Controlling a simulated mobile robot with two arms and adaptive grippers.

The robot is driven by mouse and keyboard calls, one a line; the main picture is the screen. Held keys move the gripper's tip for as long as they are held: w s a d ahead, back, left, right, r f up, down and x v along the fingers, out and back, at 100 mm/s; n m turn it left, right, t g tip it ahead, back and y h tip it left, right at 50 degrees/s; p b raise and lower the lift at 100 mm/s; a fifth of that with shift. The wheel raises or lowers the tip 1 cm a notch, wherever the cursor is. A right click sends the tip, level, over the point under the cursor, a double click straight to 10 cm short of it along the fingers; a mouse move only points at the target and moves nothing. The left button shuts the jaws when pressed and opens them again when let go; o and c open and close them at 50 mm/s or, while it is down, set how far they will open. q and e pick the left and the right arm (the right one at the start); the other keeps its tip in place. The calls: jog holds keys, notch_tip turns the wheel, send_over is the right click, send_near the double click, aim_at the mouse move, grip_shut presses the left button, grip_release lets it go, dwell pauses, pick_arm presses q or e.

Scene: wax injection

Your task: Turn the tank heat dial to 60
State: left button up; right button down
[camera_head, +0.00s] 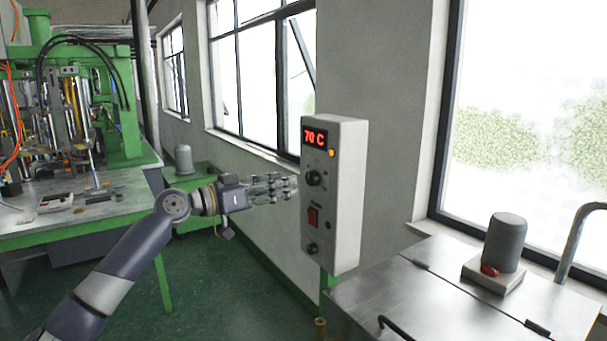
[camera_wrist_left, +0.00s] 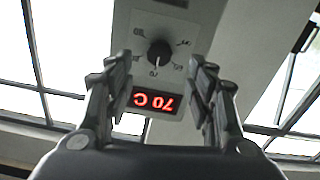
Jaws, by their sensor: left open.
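The control box (camera_head: 345,195) is a pale upright panel in the middle of the head view. Its red display (camera_head: 314,137) reads 70 C. The black heat dial (camera_head: 313,178) sits below the display, and an orange lamp is beside it. My left gripper (camera_head: 292,187) is just left of the panel face at dial height. In the left wrist view the dial (camera_wrist_left: 159,53) appears upside down, ahead of and between the open fingers (camera_wrist_left: 160,95), with nothing held. The dial appears apart from the fingertips. My right gripper is not in view.
A red switch (camera_head: 313,216) and a lower black knob (camera_head: 312,249) are on the same panel. A metal-topped tank (camera_head: 450,290) stands at the lower right. A green machine (camera_head: 125,120) and its worktable are at the left. Green floor is open between.

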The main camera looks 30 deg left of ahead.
aim_at(309, 179)
pick_arm(q)
jog(key=p+x, duration=0.3)
jog(key=x, duration=0.3)
jog(key=shift+w+r, duration=0.2)
jog(key=shift+w+d+f+p, duration=0.2)
jog(key=shift+w+d+p, duration=0.05)
jog(key=shift+w+p, duration=0.1)
jog(key=shift+c, duration=0.2)
jog(key=c, duration=1)
